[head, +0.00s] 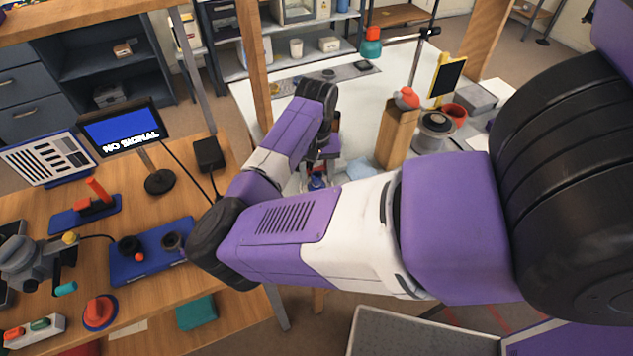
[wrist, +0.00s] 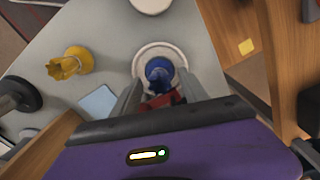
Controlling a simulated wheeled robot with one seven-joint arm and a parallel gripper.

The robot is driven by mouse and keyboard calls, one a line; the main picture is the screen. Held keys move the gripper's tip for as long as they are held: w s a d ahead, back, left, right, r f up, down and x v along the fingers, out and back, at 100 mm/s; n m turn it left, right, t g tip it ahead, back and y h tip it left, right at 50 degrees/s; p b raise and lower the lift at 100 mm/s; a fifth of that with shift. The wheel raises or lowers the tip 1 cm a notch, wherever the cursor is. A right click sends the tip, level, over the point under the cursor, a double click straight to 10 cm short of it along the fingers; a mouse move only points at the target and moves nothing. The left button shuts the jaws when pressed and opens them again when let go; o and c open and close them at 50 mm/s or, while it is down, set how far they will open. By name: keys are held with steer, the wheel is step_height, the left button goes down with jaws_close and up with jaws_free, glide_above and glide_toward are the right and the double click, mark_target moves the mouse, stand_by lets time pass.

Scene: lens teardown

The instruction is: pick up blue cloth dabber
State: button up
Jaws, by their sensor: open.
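The blue cloth dabber (wrist: 158,70) is in the wrist view, standing on or in a round white dish (wrist: 146,52) on the white table. My gripper (wrist: 160,88) is open, with one grey finger on each side of the dabber's near part. I cannot tell whether the fingers touch it. A dark red part shows between the fingers, close to the palm. In the head view, a small blue piece (head: 316,182) that looks like the dabber shows beneath my gripper (head: 318,172), mostly hidden by my arm.
In the wrist view, a yellow crown-topped piece (wrist: 70,63) and a pale blue cloth (wrist: 98,103) lie left of the dish.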

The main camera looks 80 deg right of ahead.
mark_target(317, 174)
jaws_close()
stand_by(0.4)
step_height(317, 174, up, 20)
steer(key=shift+p, duration=0.4)
steer(key=c, duration=0.8)
jaws_free()
jaws_close()
